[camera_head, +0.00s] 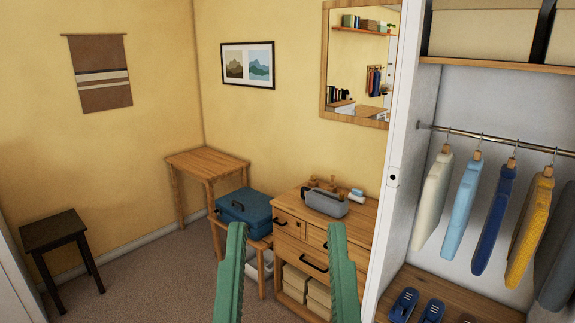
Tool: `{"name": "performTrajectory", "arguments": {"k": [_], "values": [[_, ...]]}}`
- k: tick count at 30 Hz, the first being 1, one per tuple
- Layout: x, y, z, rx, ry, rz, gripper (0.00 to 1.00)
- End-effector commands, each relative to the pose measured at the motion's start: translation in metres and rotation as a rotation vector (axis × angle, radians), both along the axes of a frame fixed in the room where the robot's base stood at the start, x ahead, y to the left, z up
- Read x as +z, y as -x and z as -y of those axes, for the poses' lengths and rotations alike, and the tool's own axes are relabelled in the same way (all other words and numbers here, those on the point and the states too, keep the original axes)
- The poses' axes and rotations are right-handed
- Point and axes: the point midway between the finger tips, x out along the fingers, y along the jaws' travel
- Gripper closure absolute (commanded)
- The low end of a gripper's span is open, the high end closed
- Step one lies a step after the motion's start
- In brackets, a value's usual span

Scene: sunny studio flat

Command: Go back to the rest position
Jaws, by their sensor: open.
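My gripper (288,243) shows at the bottom middle of the head view as two upright green fingers. They stand wide apart with nothing between them, so it is open and empty. In the picture the fingers overlap the wooden drawer unit (357,216) and the low bench to its left. How far they are from the furniture I cannot tell. The rest of my arm is out of view.
A grey caddy (325,203) stands on the drawer unit. A blue case (243,207) lies on the low bench. An open wardrobe (418,200) with hanging clothes is at right. A dark stool (55,232) stands at left. The carpet (150,285) between is clear.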

Motion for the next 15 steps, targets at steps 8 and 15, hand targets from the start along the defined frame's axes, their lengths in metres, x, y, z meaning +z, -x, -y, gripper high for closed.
{"name": "performTrajectory", "arguments": {"k": [8,15], "values": [[0.154,-0.001,-0.002,0.014,-0.009,-0.004,0.48],[0.174,-0.001,-0.003,0.017,-0.012,-0.006,0.48]]}}
